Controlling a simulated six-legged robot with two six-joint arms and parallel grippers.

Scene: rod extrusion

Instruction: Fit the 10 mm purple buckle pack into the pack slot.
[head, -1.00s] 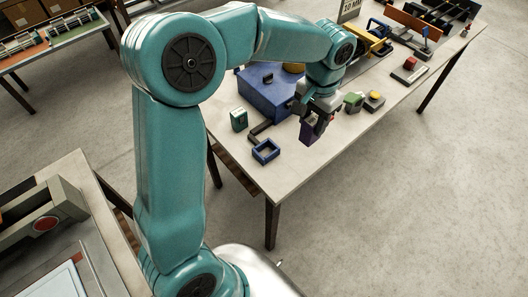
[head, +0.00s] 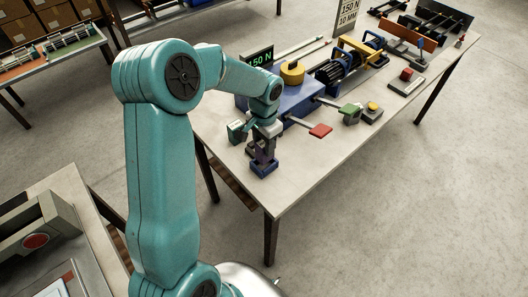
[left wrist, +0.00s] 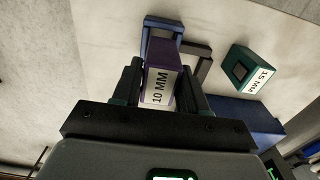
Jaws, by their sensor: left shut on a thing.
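My left gripper (head: 264,147) is shut on the purple buckle pack (head: 261,157), low over the near left part of the table. In the left wrist view the pack (left wrist: 160,84) sits between the fingers with its white "10 MM" label showing. The pack slot is a blue square frame (head: 263,171) directly under the pack. In the left wrist view a blue wall of the slot (left wrist: 163,24) shows just past the pack's far end. The pack's lower end is hidden, so I cannot tell how deep it sits in the frame. My right gripper is not in view.
The blue machine box (head: 297,100) with a yellow drum (head: 292,73) stands behind. A red paddle (head: 320,130) and a yellow button (head: 372,106) lie to the right. The table's near corner is clear.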

